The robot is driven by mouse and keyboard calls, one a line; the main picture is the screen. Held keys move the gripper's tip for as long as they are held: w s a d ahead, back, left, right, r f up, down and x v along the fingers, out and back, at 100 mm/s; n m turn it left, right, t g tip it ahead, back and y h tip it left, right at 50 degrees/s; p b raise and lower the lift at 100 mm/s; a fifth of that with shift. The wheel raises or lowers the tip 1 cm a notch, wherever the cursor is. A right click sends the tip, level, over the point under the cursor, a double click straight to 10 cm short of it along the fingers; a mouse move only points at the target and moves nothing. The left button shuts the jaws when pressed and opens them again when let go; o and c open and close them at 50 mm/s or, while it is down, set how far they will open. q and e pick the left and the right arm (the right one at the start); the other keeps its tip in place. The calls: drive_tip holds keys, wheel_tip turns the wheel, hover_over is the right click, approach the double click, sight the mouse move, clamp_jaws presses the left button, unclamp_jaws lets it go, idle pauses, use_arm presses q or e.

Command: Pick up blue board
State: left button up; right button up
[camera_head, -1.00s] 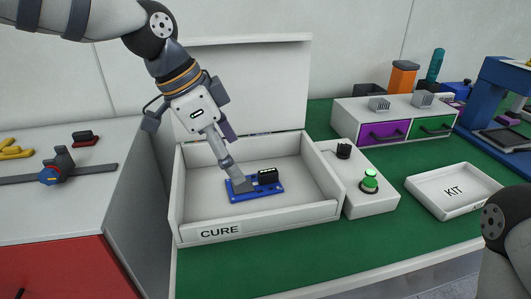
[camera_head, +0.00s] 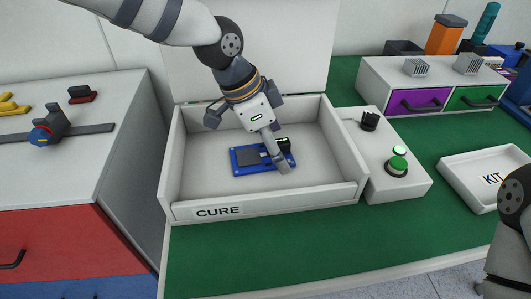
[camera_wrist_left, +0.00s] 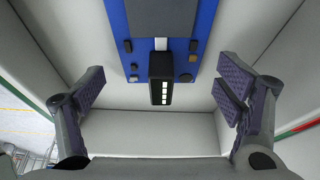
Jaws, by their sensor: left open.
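The blue board (camera_head: 247,168) lies flat in the white CURE box (camera_head: 285,206). It has a dark grey rectangle on its left part and a black block (camera_head: 283,145) near its right end. My left gripper (camera_head: 283,165) is over the board's right end and hides part of the block in the head view. In the left wrist view, the open fingers of the gripper (camera_wrist_left: 162,90) stand wide apart. The board (camera_wrist_left: 205,15) is at the top there, with the block (camera_wrist_left: 161,78) between the fingers, apart from both. My right gripper is out of view.
A control box (camera_head: 410,185) with a green button (camera_head: 397,163) stands to the right, then the KIT tray (camera_head: 472,167). Green mat in front is clear. A white cabinet (camera_head: 60,185) stands left.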

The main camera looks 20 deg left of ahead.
use_arm(q)
drive_tip(key=shift+r, duration=0.1)
drive_tip(key=shift+c, duration=0.2)
drive_tip(key=c, duration=1.8)
drive_tip(key=shift+s, duration=0.1)
